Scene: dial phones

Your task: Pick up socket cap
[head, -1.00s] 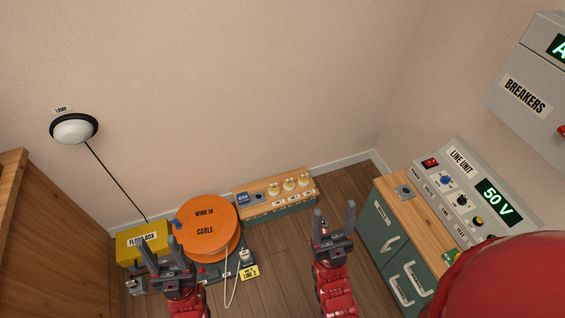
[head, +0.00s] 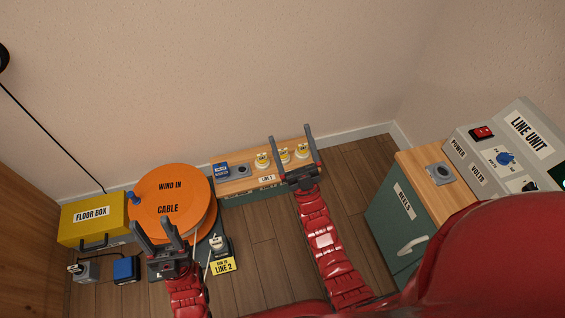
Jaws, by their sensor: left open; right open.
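A blue square piece (head: 126,268) sits on the floor below the floor box; it may be the socket cap, but I cannot tell for sure. A grey socket (head: 85,271) with a dark cable stands to its left. My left gripper (head: 155,222) is open and empty, above and to the right of the blue piece, in front of the orange cable reel (head: 165,180). My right gripper (head: 291,135) is open and appears over the right end of the low wooden bench (head: 239,184), with yellow-and-white round parts (head: 284,155) around and between its fingers.
The yellow floor box (head: 115,212) stands at left beside the reel. A grey plug (head: 219,245) stands behind the yellow LINE 2 sign (head: 223,266). The green cabinet (head: 390,225) and line unit (head: 520,140) are at right. Open wooden floor (head: 265,250) lies between my arms.

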